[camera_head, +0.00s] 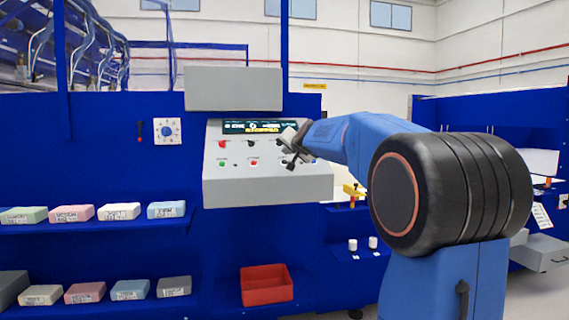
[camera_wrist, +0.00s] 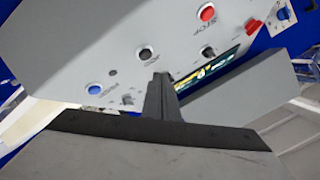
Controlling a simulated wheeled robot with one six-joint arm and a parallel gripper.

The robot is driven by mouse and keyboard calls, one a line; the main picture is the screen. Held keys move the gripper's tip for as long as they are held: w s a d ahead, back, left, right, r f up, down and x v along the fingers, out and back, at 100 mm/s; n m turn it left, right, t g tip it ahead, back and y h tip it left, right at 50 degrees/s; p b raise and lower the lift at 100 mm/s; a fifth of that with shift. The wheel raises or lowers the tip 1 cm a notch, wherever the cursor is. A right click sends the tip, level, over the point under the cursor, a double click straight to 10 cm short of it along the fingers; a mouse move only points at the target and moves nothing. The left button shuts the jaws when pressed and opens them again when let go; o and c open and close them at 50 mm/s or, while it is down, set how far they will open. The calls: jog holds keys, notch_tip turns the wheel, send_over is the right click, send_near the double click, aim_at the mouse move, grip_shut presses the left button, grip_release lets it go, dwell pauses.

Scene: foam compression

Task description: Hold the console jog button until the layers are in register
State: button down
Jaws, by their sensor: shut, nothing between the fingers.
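The grey console (camera_head: 267,188) stands against the blue wall in the head view, with a lit display (camera_head: 260,127) whose text is too small to read. In the wrist view the black jog button (camera_wrist: 146,53) is on the console face, between a red stop button (camera_wrist: 207,13) and a blue button (camera_wrist: 95,88). My gripper (camera_wrist: 161,80) is shut and empty, its tips just beside the jog button and apart from it in the picture. The head view shows my gripper (camera_head: 290,156) over the right of the panel. Whether it touches the panel is unclear.
Foam blocks (camera_head: 118,211) sit on shelves to the left, and a red bin (camera_head: 266,285) is below the console. A dial box (camera_head: 167,131) hangs on the wall left of the console. Small white cups (camera_head: 353,245) stand on the right.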

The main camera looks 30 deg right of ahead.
aim_at(284, 162)
jog(key=shift+w+d+f, duration=0.15)
jog(key=shift+w+f, duration=0.35)
jog(key=shift+f, duration=0.35)
dwell(1.6)
jog(key=shift+w+f, duration=0.2)
jog(key=shift+f, duration=0.15)
